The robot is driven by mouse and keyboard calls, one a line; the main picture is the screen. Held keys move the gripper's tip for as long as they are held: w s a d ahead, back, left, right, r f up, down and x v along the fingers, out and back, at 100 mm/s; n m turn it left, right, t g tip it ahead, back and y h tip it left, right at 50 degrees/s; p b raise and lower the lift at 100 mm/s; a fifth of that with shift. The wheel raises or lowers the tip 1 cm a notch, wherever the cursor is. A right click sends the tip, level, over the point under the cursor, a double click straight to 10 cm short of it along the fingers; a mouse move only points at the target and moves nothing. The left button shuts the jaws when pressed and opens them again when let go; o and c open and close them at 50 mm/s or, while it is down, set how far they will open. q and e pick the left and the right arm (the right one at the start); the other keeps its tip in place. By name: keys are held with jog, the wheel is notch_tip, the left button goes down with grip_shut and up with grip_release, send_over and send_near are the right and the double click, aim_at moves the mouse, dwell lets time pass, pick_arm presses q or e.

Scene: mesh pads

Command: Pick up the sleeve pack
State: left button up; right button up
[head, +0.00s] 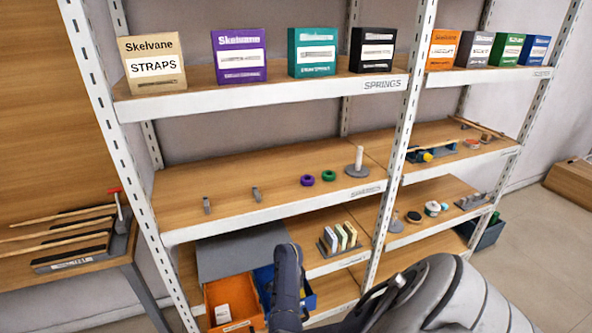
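Several branded boxes stand on the top shelf, and I cannot read which one is the sleeve pack. From left they are a tan box marked STRAPS (154,66), a purple box (239,56), a teal box (312,52) and a black box (372,50). In the right bay are an orange box (440,50), a dark grey box (474,50), a green box (505,49) and a blue box (534,50). Their smaller print is too small to read. Parts of my arms show at the bottom, well below the boxes. Neither gripper's fingertips are visible.
The top shelf (200,92) has gaps between the left-bay boxes. A white upright post (402,130) divides the bays. The middle shelf holds purple and green rings and a peg stand (358,163). An orange bin (232,300) sits low. A side table stands at left.

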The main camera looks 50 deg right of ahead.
jog(key=shift+f, duration=0.25)
jog(key=c, duration=0.9)
jog(key=shift+o, duration=0.2)
jog(key=shift+r, duration=0.1)
